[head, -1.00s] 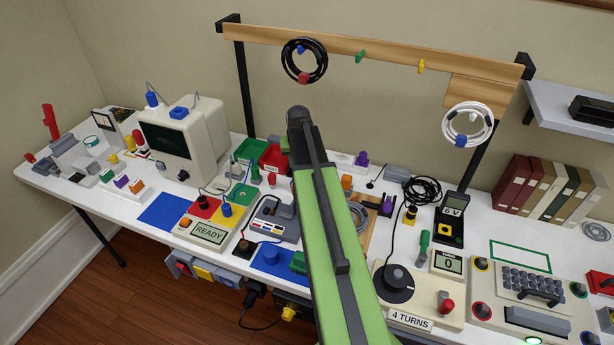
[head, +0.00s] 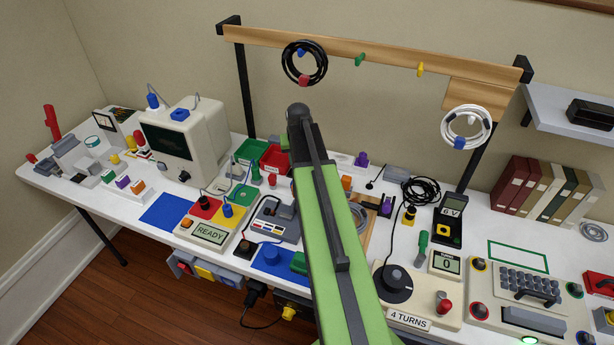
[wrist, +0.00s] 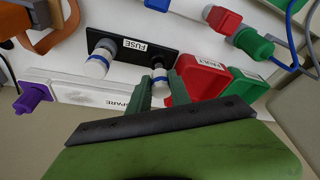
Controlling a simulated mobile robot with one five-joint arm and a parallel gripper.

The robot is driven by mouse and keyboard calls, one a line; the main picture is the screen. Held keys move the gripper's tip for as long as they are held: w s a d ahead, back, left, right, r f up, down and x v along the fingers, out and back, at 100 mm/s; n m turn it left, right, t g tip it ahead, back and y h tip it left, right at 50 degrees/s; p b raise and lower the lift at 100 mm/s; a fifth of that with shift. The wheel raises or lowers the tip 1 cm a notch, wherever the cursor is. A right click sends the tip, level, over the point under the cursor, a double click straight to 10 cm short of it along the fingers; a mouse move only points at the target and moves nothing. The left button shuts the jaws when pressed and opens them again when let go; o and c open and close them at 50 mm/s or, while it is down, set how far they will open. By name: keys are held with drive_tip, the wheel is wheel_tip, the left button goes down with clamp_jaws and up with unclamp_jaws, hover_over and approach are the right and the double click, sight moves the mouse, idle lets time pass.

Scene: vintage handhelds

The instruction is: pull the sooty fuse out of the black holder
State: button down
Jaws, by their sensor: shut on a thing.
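The black holder (wrist: 135,48), labelled FUSE, lies on the white table in the wrist view. A pale fuse with a blue band (wrist: 160,75) is at its right end, between my gripper's green fingers (wrist: 160,92). My gripper is shut on this fuse. The fuse's far end is dark, next to the holder; I cannot tell whether it is still seated. A second pale, blue-banded fuse (wrist: 98,62) stands at the holder's left end, apart from my fingers. Soot is hard to tell at this size. In the head view my arm hides the holder and fuses.
Close right of my fingers are a red bin with a label (wrist: 201,78) and a green bin (wrist: 243,80). A white SPARE tray (wrist: 85,92) lies to the left. A purple knob (wrist: 32,98) and an orange part (wrist: 60,30) stand farther left.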

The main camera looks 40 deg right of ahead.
drive_tip(key=shift+r, duration=0.1)
drive_tip(key=shift+r+p, duration=2.3)
drive_tip(key=shift+p, duration=0.15)
